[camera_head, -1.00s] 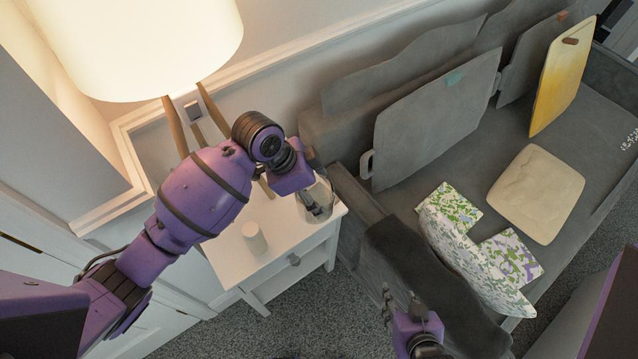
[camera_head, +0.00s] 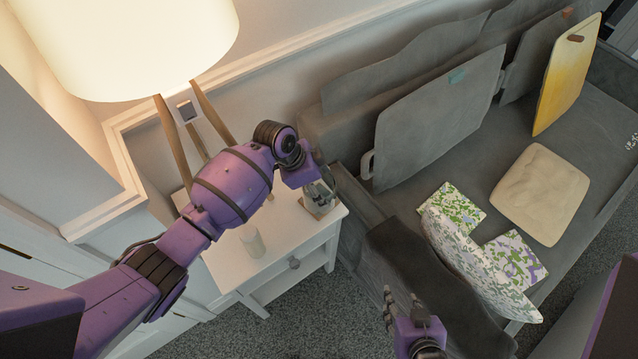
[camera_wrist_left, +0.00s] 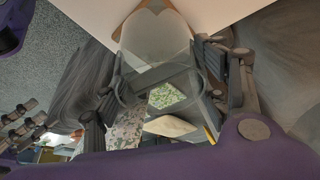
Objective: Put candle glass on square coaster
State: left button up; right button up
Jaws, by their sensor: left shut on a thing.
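My left gripper (camera_head: 322,199) is shut on the clear candle glass over the right end of the white side table. In the left wrist view the clear glass (camera_wrist_left: 158,48) is between the gripper's two fingers (camera_wrist_left: 165,85), with its far end over the tan coaster (camera_wrist_left: 120,29). Only edges of the coaster show around the glass; in the head view a brownish edge of the coaster (camera_head: 306,207) shows beneath the gripper. I cannot tell whether the glass touches the coaster. My right gripper (camera_head: 401,307) is empty, fingers apart, in front of the sofa.
A pale cylindrical candle (camera_head: 252,241) stands on the white side table (camera_head: 285,243), left of the glass. A lit lamp (camera_head: 130,45) rises behind my left arm. The grey sofa (camera_head: 400,200) borders the table on the right, with cushions and a yellow board (camera_head: 566,75).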

pick_arm(q)
jog(key=shift+r, duration=0.1)
jog(key=shift+f, duration=0.2)
jog(key=o, duration=1.4)
jog(key=shift+o, duration=0.2)
jog(key=shift+w+r, duration=0.1)
jog(key=shift+r, duration=0.25)
jog(key=v, duration=0.7)
